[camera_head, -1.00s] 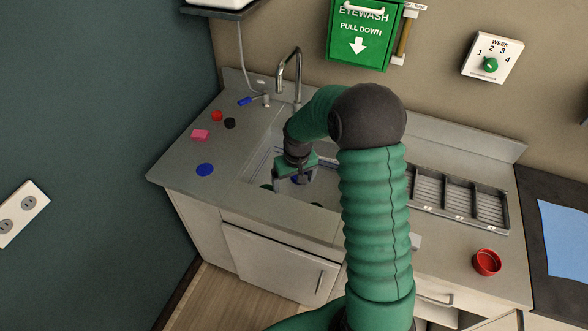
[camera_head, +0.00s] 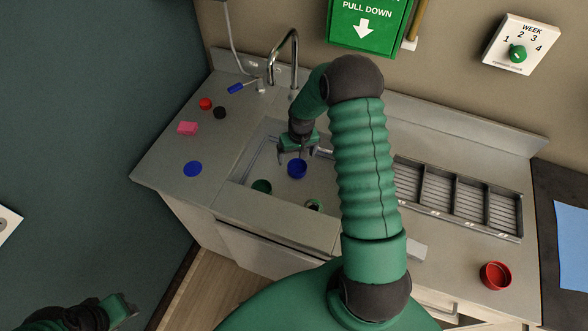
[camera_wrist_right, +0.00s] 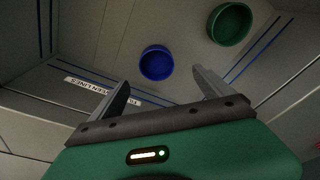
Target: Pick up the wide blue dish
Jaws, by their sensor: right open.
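A round blue dish (camera_head: 297,169) with raised walls sits in the sink. In the right wrist view, the blue dish (camera_wrist_right: 157,63) lies just beyond the fingertips, its open top facing the camera. My right gripper (camera_head: 296,157) is open and empty, above the sink close to the dish. Its two fingers are spread apart in the right wrist view (camera_wrist_right: 162,82), with nothing between them. My left gripper (camera_head: 122,312) shows only partly at the bottom left, far from the sink; its jaws cannot be made out.
A green dish (camera_head: 262,187) and another greenish item (camera_head: 314,205) are in the sink. The tap (camera_head: 293,52) stands behind. A red bowl (camera_head: 495,275) is at right.

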